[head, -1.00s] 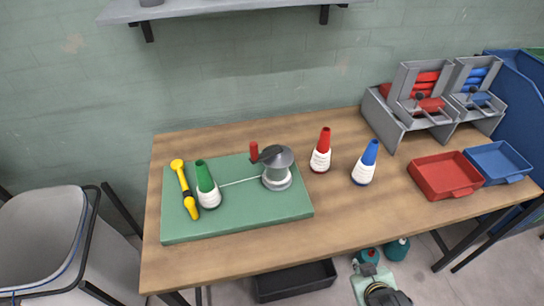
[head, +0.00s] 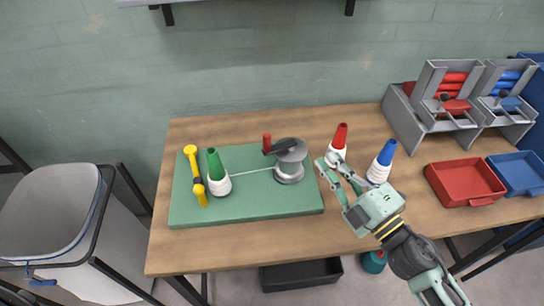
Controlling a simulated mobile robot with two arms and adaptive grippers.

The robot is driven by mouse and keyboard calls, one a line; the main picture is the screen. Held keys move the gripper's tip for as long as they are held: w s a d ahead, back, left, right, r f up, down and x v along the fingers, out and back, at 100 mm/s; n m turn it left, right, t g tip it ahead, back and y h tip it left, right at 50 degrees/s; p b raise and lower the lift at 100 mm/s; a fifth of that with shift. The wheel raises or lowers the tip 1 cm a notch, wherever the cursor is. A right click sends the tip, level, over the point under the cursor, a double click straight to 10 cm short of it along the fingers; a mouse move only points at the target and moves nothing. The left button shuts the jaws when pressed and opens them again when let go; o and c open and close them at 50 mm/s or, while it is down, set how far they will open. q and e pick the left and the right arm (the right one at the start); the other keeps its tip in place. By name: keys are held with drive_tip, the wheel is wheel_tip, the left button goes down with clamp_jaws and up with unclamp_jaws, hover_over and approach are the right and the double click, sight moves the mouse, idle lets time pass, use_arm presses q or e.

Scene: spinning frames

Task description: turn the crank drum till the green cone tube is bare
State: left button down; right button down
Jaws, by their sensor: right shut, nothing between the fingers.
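The green cone tube (head: 215,164) stands on the left part of the green board (head: 250,207), with white thread (head: 219,186) wound around its lower part. A thread line runs from it to the grey crank drum (head: 289,165). The drum's crank has a dark arm and an upright red handle (head: 267,143), at the drum's upper left. My right gripper (head: 329,166) is shut and empty, just right of the board and drum and apart from the red handle. It partly hides the base of the red cone tube. My left gripper is not in view.
The red cone (head: 340,138) and blue cone (head: 384,158) stand right of the board, close to my right gripper. Red (head: 464,184) and blue (head: 518,172) trays lie farther right. A grey bin (head: 45,215) stands left of the table.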

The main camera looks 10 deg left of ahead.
drive_tip(key=s+a+f+n+g+y, duration=0.3)
drive_tip(key=s+a+f+n+g, duration=0.15)
drive_tip(key=n+g, duration=0.3)
drive_tip(key=w+d+p+x, duration=0.1)
drive_tip(key=p+x, duration=0.3)
drive_tip(key=x, duration=0.8)
drive_tip(key=shift+w+r+n, duration=0.25)
drive_tip(key=shift+w+n, duration=0.2)
drive_tip(key=shift+w, duration=0.25)
drive_tip(key=shift+a+m+t+p, duration=0.25)
drive_tip(key=shift+m+t+p, duration=0.05)
drive_tip(key=shift+m+t, duration=0.15)
drive_tip(key=shift+w+a+m+t+h, duration=0.2)
drive_tip(key=shift+m+t+h, duration=0.1)
drive_tip(key=shift+t, duration=0.2)
